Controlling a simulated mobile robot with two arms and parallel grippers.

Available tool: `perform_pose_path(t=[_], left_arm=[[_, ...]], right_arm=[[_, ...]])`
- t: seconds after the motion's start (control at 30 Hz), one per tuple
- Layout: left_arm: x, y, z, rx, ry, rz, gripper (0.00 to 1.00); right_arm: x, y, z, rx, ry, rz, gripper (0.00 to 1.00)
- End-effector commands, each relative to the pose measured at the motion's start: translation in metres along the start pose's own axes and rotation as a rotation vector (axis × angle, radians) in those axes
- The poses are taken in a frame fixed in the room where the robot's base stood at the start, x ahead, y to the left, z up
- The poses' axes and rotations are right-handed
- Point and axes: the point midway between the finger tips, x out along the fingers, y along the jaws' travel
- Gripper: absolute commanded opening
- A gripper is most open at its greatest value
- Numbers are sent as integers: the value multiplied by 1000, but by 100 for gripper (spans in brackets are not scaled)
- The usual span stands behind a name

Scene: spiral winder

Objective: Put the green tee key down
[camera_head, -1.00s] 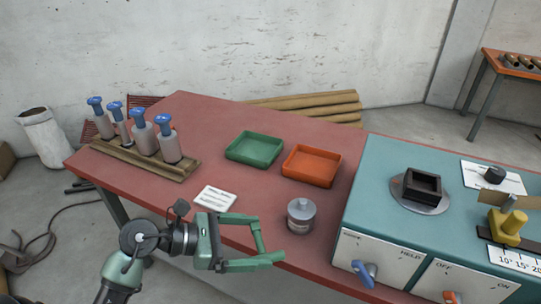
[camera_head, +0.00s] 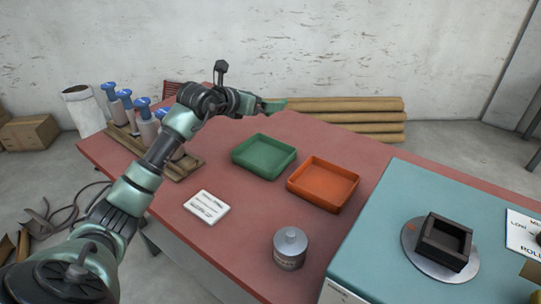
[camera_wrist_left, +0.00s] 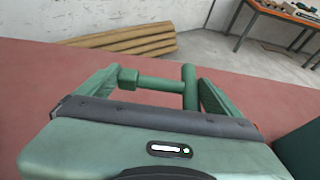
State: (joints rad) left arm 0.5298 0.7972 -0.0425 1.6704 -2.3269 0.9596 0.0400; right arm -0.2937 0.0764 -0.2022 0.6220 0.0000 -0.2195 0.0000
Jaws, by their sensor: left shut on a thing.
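My left gripper (camera_head: 272,105) reaches over the back part of the red table, beyond the green tray. In the left wrist view its two green fingers stand well apart, with the green tee key (camera_wrist_left: 160,84) between their tips. The key's shaft runs across from a small block by the left fingertip. Its crossbar (camera_wrist_left: 190,88) lies by the right fingertip. In the head view the key cannot be told apart from the green fingers. My right gripper is not in view.
The green tray (camera_head: 264,157) and orange tray (camera_head: 323,184) look empty. A white card (camera_head: 207,207) and grey canister (camera_head: 290,248) lie nearer the front. Blue-topped bottles in a wooden rack (camera_head: 183,166) stand left. The teal machine (camera_head: 390,225) is at right.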

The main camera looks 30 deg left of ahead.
Motion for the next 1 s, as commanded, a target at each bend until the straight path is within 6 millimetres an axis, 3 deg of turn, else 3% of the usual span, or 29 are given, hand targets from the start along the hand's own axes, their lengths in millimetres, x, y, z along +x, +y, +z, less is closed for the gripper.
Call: perform_pose_path(t=[0.17, 0.53, 1.0], left_arm=[[12, 2, -27, -7, 7, 5, 49], [49, 2, -117, -6, 5, 5, 49], [72, 2, -172, -5, 2, 4, 49]], right_arm=[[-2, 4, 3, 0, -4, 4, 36], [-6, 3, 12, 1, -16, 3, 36], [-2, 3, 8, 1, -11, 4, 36]])
